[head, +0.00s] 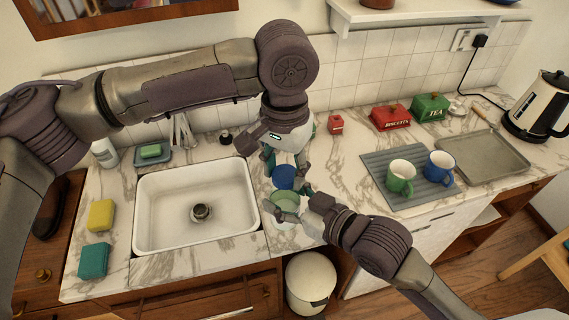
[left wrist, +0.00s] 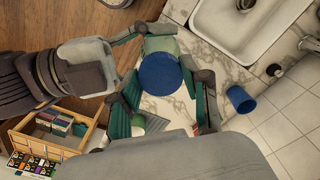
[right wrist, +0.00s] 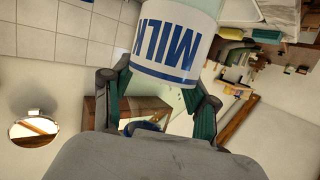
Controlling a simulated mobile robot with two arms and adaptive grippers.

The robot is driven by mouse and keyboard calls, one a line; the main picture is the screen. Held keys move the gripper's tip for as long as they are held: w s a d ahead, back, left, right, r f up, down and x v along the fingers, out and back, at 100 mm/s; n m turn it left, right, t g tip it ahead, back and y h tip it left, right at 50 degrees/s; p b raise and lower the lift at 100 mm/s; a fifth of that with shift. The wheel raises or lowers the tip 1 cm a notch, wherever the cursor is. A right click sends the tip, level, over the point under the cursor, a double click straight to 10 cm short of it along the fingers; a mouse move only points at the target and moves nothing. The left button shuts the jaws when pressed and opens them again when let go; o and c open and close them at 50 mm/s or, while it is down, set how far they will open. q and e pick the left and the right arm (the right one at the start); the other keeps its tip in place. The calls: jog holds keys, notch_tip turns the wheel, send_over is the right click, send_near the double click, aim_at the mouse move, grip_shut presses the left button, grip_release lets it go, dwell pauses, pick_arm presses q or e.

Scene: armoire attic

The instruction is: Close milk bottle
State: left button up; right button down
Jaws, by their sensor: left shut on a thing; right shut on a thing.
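The milk bottle (head: 285,199) has a pale green top and a white body. It is near the counter's front edge, right of the sink. In the right wrist view its white body with blue MILK lettering (right wrist: 178,42) is between the fingers of my right gripper (right wrist: 150,105). My right gripper is shut on the bottle from the right. A round blue lid (head: 283,177) is at the bottle's top, and it shows as a disc in the left wrist view (left wrist: 160,74). My left gripper (left wrist: 165,98) is shut on the lid from above. I cannot tell whether the lid is seated.
The white sink (head: 150,215) is left of the bottle. A blue cup (left wrist: 240,99) is on the counter behind. Green (head: 400,177) and blue (head: 439,167) mugs stand on a grey mat (head: 377,162) to the right. A white bin (head: 311,280) is below.

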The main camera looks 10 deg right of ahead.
pick_arm(q)
jog(key=shift+f, duration=0.6)
dwell(0.4)
